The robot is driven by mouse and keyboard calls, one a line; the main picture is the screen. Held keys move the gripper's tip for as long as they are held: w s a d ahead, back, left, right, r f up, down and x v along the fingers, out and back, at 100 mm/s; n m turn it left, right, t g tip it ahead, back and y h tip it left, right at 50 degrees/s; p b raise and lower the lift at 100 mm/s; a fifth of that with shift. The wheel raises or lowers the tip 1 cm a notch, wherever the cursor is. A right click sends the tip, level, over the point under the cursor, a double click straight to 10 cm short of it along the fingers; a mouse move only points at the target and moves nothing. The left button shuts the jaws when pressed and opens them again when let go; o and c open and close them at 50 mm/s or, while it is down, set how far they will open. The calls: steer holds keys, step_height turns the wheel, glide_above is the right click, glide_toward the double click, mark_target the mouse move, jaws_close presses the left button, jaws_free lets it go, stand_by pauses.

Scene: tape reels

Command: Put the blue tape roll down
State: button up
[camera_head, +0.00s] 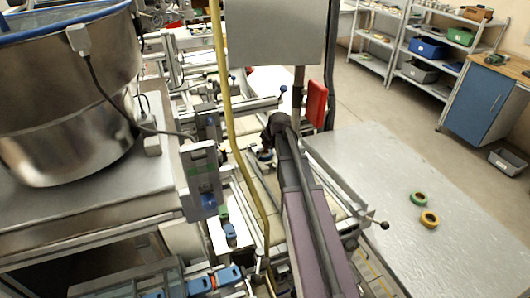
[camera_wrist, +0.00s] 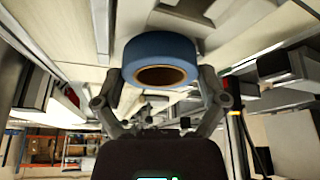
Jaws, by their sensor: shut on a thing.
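The blue tape roll (camera_wrist: 160,52) is a thick ring with a tan cardboard core, seen large at the top middle of the wrist view. My gripper (camera_wrist: 161,85) is shut on it, with one finger at each side of the roll. In the head view a small part of the blue roll (camera_head: 265,156) shows below my gripper (camera_head: 268,148), over the machine's light flat surface. The arm hides much of the gripper there. I cannot tell whether the roll touches the surface.
A green roll (camera_head: 418,199) and an orange-yellow roll (camera_head: 429,219) lie on the grey table (camera_head: 390,175) at the right, which is otherwise clear. A yellow hose (camera_head: 227,100) hangs left of my arm. A red box (camera_head: 316,104) and metal rails stand close by.

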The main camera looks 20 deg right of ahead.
steer(key=shift+f, duration=0.25)
steer(key=o, duration=0.8)
steer(key=shift+o, duration=0.2)
steer(key=shift+r, duration=0.15)
steer(key=shift+r+p, duration=0.6)
steer(key=p+v, duration=1)
steer(key=v, duration=0.1)
steer(key=shift+s+r+p, duration=0.2)
steer(key=shift+r+p, duration=0.15)
steer(key=shift+a, duration=0.1)
